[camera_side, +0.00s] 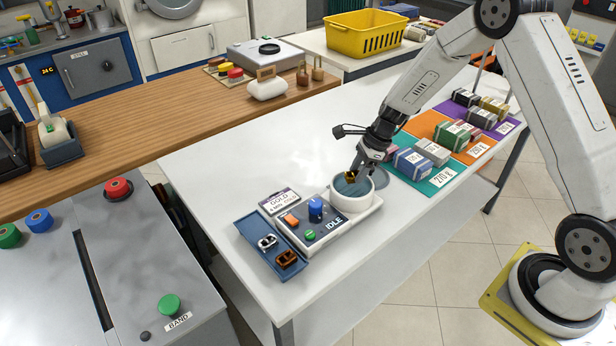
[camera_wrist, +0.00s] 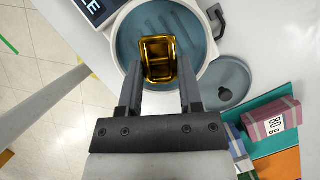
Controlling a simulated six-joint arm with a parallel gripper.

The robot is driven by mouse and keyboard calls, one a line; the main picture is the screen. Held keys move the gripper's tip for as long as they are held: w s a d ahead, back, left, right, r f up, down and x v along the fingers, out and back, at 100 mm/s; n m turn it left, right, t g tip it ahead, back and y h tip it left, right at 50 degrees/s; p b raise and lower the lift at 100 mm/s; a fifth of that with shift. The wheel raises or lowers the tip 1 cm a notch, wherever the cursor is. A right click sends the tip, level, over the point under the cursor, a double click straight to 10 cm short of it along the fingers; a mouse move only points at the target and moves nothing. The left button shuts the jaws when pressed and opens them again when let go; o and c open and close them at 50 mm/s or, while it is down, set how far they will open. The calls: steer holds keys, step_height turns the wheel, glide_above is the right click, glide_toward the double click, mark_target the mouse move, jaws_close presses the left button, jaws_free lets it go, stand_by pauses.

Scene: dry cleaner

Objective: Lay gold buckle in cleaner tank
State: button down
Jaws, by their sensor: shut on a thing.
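The gold buckle (camera_wrist: 158,58) is a small shiny rectangular frame. My gripper (camera_wrist: 158,90) is shut on it, with a finger on each side. In the side view the buckle (camera_side: 350,175) shows at the tip of my gripper (camera_side: 356,172), over the cleaner tank. The tank (camera_side: 352,198) is a round white tub with a blue-grey inside, at the right of the control unit. In the wrist view the tank's rim (camera_wrist: 112,50) surrounds the buckle. I cannot tell whether the buckle touches the tank floor.
A round grey lid (camera_wrist: 229,84) lies beside the tank. The control unit (camera_side: 312,228) reads IDLE, with a GOLD card (camera_side: 281,200) behind it. A blue tray (camera_side: 262,250) holds a silver and a brown buckle. Labelled boxes (camera_side: 412,162) stand on coloured mats at the right.

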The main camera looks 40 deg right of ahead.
mark_target(355, 195)
steer(key=shift+f, duration=2.45)
steer(key=shift+c, duration=0.9)
jaws_free()
steer(key=shift+r, duration=0.1)
steer(key=shift+r, duration=3.9)
